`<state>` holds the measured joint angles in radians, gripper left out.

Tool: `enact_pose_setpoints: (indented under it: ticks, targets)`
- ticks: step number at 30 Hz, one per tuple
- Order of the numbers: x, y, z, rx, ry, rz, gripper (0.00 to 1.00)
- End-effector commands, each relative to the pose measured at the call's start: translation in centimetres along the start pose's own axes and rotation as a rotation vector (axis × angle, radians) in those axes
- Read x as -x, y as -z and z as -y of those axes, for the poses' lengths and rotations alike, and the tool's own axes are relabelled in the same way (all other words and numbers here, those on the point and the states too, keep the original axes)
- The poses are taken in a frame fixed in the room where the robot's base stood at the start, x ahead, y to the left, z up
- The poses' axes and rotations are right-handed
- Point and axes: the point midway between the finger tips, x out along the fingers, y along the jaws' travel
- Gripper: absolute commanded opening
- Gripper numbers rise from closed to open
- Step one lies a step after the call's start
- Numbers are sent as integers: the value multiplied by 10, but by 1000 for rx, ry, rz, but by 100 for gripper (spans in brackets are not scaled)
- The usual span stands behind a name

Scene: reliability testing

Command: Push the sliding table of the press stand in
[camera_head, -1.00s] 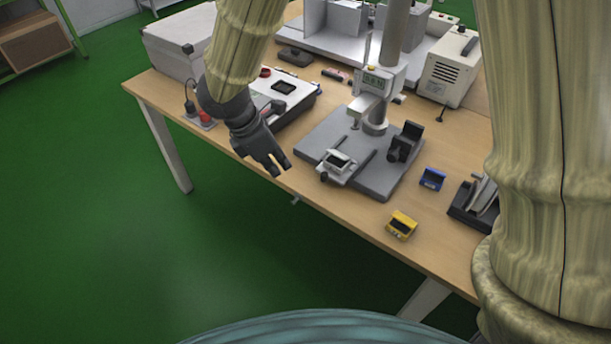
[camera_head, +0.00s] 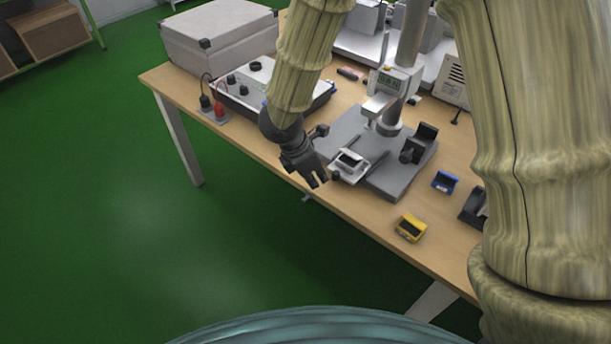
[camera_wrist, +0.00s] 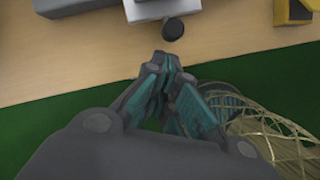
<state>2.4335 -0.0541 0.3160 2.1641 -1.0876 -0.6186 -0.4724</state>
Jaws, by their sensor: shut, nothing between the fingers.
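The press stand has a grey base plate (camera_head: 395,182) with a column and a display head (camera_head: 393,80) above. Its sliding table (camera_head: 362,171), a small pale carriage holding a device with a dark face, sits at the near-left edge of the base, on the front side. A round black knob (camera_head: 335,175) is at the carriage's front. My gripper (camera_head: 319,182) is shut and empty, just left of the knob in the head view. In the wrist view my fingertips (camera_wrist: 170,58) point at the knob (camera_wrist: 173,29), with a small gap visible. The carriage (camera_wrist: 148,10) is cut off at the top.
A yellow device (camera_head: 411,228) and a blue device (camera_head: 445,182) lie right of the stand. A control box (camera_head: 245,90) with red and black plugs and a grey case (camera_head: 215,45) stand left. The table's front edge lies below my gripper, with open green floor before it.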

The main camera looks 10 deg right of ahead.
Motion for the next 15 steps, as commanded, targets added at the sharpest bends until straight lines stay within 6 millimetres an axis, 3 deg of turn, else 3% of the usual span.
enact_pose_setpoints:
  ticks: [15]
  targets:
    - [-4,-9,0,1,0,0,0]
